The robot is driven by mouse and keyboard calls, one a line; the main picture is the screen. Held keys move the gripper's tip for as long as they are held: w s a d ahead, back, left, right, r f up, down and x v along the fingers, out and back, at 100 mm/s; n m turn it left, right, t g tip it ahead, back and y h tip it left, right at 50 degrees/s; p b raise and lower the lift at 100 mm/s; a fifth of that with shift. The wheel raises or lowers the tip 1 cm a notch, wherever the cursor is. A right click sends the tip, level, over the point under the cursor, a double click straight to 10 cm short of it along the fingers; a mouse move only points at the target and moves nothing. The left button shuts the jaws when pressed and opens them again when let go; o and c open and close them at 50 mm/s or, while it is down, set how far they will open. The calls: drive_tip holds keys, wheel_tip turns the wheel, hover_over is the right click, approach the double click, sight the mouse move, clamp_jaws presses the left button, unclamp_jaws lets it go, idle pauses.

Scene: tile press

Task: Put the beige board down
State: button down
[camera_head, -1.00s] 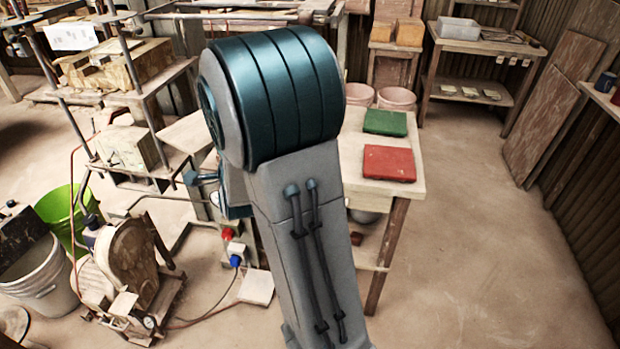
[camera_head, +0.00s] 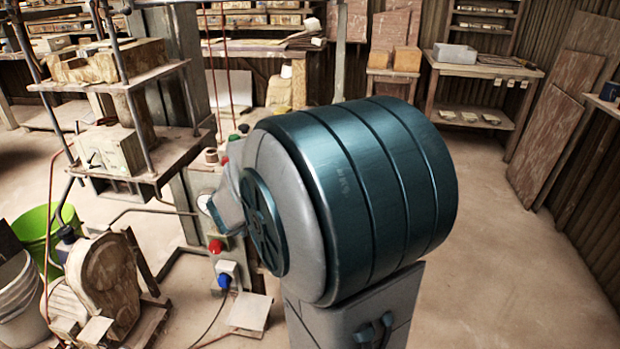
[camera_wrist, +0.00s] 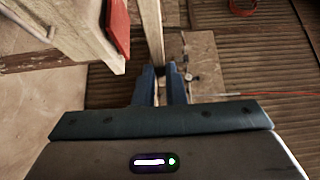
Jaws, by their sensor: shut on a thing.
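My gripper (camera_wrist: 163,82) shows in the wrist view with its two dark fingers close together. It is shut on a pale, narrow strip that looks like the beige board (camera_wrist: 152,30) seen edge-on, running up from between the fingertips. The strip's faces are turned away from view. In the head view my own arm hides the gripper and the board.
In the head view a wooden press (camera_head: 120,78) and a green bucket (camera_head: 48,225) stand left. Open floor (camera_head: 510,260) lies right.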

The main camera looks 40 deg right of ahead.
drive_tip(key=w+d+f+b, duration=0.2)
drive_tip(key=w+d+f, duration=0.2)
drive_tip(key=w+f, duration=0.6)
drive_tip(key=shift+w+d+f, duration=0.15)
drive_tip(key=shift+w+f, duration=0.1)
drive_tip(key=shift+f, duration=0.35)
drive_tip(key=shift+f+b, duration=0.2)
drive_tip(key=shift+b, duration=0.1)
drive_tip(key=c, duration=1.5)
unclamp_jaws()
drive_tip(key=shift+r, duration=0.1)
drive_tip(key=shift+r, duration=0.1)
